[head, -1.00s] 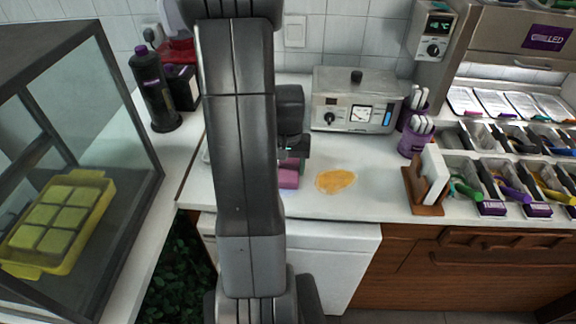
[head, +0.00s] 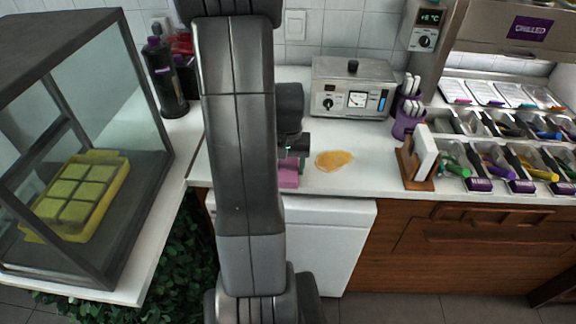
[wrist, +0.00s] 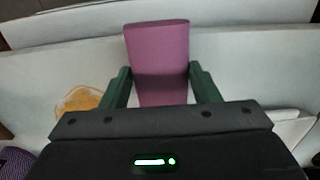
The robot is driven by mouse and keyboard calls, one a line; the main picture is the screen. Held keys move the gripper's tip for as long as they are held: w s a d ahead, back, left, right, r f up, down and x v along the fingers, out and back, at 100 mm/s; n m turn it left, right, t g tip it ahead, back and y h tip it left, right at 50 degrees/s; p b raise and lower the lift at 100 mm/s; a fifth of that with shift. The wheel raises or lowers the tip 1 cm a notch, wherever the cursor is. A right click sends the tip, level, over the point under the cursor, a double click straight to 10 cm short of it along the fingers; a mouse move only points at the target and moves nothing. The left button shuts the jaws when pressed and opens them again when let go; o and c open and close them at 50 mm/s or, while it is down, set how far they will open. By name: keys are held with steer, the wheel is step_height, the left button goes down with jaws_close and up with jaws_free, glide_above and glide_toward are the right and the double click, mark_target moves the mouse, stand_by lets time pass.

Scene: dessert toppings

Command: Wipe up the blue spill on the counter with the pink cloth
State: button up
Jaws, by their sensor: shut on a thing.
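The pink cloth (head: 289,176) looks like a folded pink-purple block. My gripper (wrist: 160,85) is shut on it, with a dark green finger on each side, and it shows large in the wrist view (wrist: 160,45). In the head view the cloth is near the counter's front edge, left of the spill and apart from it; I cannot tell whether it touches the counter. The spill (head: 334,160) looks orange-yellow, not blue, and lies flat on the white counter (head: 370,165). It also shows left of the gripper in the wrist view (wrist: 80,100). No blue spill shows.
A metal appliance (head: 352,88) stands behind the spill. A wooden holder (head: 416,162) and a purple cup (head: 406,122) stand to the right, beside topping bins. A glass case (head: 85,150) is at left. My arm hides part of the counter.

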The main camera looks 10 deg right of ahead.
steer(key=r, duration=0.1)
steer(key=r+p, duration=0.1)
steer(key=shift+w+r, duration=0.25)
steer(key=shift+r, duration=0.1)
step_height(320, 180, up, 4)
steer(key=p, duration=0.3)
steer(key=shift+r, duration=0.25)
